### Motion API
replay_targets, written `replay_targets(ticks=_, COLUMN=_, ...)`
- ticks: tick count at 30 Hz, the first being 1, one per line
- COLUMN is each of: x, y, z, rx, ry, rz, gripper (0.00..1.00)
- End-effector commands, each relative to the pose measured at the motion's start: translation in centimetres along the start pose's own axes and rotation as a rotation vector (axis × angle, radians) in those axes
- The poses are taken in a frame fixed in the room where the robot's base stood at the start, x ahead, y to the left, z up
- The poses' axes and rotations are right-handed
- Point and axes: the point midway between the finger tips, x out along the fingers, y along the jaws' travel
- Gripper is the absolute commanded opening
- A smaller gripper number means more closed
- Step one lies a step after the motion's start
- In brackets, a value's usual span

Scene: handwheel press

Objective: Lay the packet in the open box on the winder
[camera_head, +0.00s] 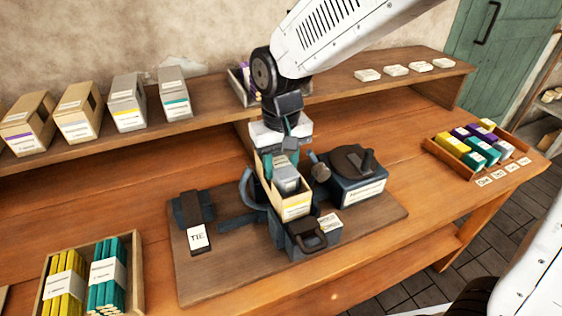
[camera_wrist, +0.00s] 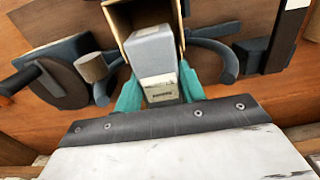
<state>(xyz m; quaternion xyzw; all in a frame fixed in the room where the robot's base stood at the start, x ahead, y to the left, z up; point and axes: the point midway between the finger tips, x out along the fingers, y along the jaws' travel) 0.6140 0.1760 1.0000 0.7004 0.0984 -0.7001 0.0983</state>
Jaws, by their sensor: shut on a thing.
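A grey packet (camera_head: 287,178) with a white label is held upright in my gripper (camera_head: 284,165). In the wrist view the packet (camera_wrist: 154,62) is pinched between the teal fingers of my gripper (camera_wrist: 160,90). The packet's lower end is at the mouth, partly hidden by the box wall. I cannot tell how deep it sits.
A dark blue machine with a round top (camera_head: 352,162) is close to the right of the box. A TIE block (camera_head: 193,209) is at left. A packet tray (camera_head: 478,147) is far right; a bundle tray (camera_head: 92,280) is front left. Several boxes (camera_head: 125,103) line the shelf.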

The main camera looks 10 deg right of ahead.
Motion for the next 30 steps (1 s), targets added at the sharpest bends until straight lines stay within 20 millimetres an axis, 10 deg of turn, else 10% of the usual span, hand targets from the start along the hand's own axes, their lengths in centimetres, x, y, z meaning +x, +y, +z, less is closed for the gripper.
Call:
replay_targets(ticks=24, x=1.7, y=0.0, z=0.2, rx=0.0, ry=0.0, rz=0.0, gripper=0.1)
replay_targets(ticks=25, x=1.7, y=0.0, z=0.2, rx=0.0, ry=0.0, rz=0.0, gripper=0.48)
replay_targets(ticks=27, x=1.7, y=0.0, z=0.2, rx=0.0, ry=0.0, rz=0.0, gripper=0.65)
replay_targets(ticks=30, x=1.7, y=0.0, z=0.2, rx=0.0, ry=0.0, rz=0.0, gripper=0.65)
